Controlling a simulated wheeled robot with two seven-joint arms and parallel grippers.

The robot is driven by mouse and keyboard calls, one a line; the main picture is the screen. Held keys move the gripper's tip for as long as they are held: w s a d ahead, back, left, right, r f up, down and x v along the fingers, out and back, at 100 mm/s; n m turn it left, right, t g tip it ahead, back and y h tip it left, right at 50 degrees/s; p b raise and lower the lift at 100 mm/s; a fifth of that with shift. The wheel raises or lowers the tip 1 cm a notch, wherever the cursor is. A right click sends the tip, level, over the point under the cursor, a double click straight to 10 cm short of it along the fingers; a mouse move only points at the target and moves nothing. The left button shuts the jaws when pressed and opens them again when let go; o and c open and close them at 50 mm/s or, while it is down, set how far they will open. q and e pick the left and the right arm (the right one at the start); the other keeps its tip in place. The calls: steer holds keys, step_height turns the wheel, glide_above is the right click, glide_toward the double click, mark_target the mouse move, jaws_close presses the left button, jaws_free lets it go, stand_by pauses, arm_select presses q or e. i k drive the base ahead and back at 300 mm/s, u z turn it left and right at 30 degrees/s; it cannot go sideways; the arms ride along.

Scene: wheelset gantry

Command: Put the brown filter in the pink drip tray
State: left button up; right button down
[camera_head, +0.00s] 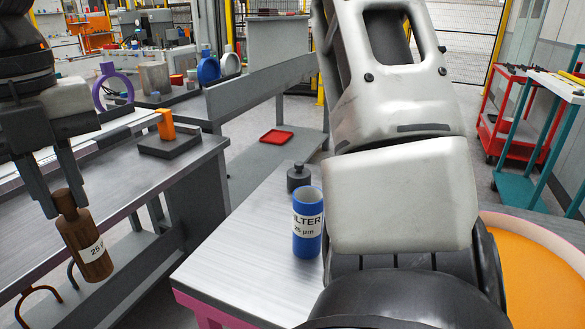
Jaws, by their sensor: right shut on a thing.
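The brown filter (90,246) is a brown cylinder with a narrower neck and a white "25 µ" label. It hangs slightly tilted at the left of the head view. My right gripper (66,207) is shut on its neck, fingers pointing down, and holds it in front of the left grey bench. I cannot make out a thing that is clearly the pink drip tray. A round orange surface with a pale pink rim (540,228) shows at the lower right, partly hidden by my arm. My left gripper is not in view.
A blue filter (307,238) and a dark grey knobbed piece (299,177) stand on the pink-framed grey table (235,262). An orange piece stands on a dark block (170,146) on the left bench. A red tray (277,136) lies on a low shelf. Carts stand at right.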

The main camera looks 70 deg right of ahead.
mark_target(511, 294)
steer(key=k, duration=1.2)
steer(key=z, duration=0.95)
